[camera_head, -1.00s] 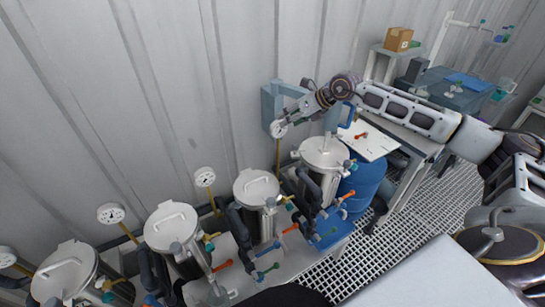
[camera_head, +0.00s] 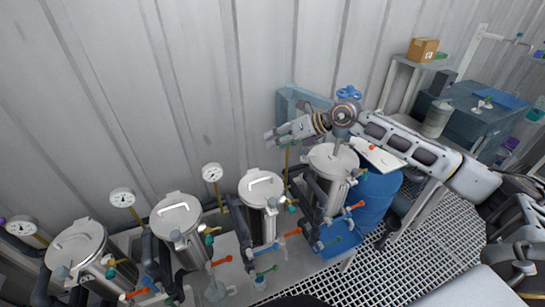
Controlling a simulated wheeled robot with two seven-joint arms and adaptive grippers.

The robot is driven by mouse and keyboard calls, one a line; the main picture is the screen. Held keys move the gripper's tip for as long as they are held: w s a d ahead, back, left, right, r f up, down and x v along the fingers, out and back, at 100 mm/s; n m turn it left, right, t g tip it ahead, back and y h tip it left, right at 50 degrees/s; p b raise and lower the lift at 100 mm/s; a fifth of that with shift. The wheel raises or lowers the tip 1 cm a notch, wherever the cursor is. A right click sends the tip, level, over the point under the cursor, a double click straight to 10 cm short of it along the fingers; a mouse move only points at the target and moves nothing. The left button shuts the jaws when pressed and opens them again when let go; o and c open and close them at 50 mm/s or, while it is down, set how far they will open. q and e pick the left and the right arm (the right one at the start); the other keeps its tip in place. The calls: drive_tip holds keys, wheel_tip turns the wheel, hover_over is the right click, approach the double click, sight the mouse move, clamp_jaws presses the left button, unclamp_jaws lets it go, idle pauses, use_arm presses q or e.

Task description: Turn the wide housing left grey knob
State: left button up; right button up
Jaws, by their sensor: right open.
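My right gripper (camera_head: 282,133) reaches in from the right and points left, its fingers open and empty. It is in front of a blue-grey box (camera_head: 287,102) on the corrugated wall, partly covering its lower part. I cannot tell whether it touches the box. Several steel vessels with round lids stand in a row; the nearest one to the gripper (camera_head: 333,160) is below and right of it, another (camera_head: 261,189) is below it. I cannot tell which thing is the wide housing, and no grey knob can be made out. My left gripper is not in view.
Pressure gauges (camera_head: 212,172) stand on thin pipes behind the vessels. Orange (camera_head: 293,232) and green handles stick out in front. A blue drum (camera_head: 376,196) stands right of the row under my arm. A cardboard box (camera_head: 423,49) sits at the back right. Grated floor (camera_head: 420,258) is open.

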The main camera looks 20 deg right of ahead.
drive_tip(key=shift+g+y, duration=0.4)
drive_tip(key=shift+y, duration=0.1)
drive_tip(key=shift+s+a+f, duration=0.3)
drive_tip(key=shift+a+f, duration=0.3)
drive_tip(key=shift+a, duration=0.1)
drive_tip(key=shift+s+a+f, duration=0.3)
drive_tip(key=shift+a+f, duration=0.35)
drive_tip(key=shift+a, duration=0.05)
drive_tip(key=shift+s+a+f, duration=0.3)
drive_tip(key=shift+a+f, duration=0.3)
drive_tip(key=shift+a, duration=0.1)
